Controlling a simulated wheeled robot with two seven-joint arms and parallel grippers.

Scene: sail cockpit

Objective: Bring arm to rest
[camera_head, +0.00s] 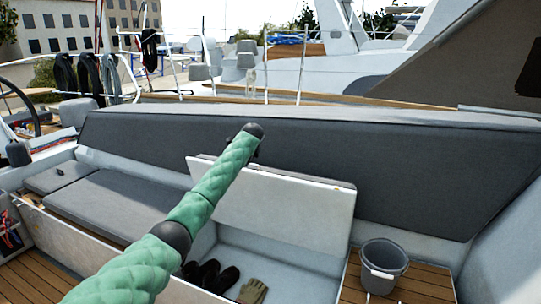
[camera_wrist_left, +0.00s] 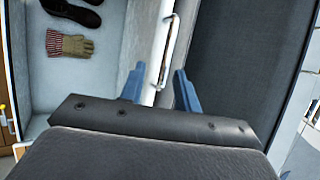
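My left arm, in a green sleeve, reaches from the bottom left of the head view to the raised white locker lid (camera_head: 285,208). Its dark end is above the lid's top edge; the fingers are hidden there. In the left wrist view, my left gripper (camera_wrist_left: 159,70) has its two blue fingers apart. The lid's edge, with a metal handle (camera_wrist_left: 168,45), runs between or just beyond them; I cannot tell whether they touch it. My right gripper is not in view.
The open locker holds dark shoes (camera_head: 222,280) and a glove (camera_head: 252,291). A grey bucket (camera_head: 383,266) stands to the right on wooden slats. A long grey backrest (camera_head: 420,172) rises behind the lid. Grey seat cushions (camera_head: 118,205) lie at the left.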

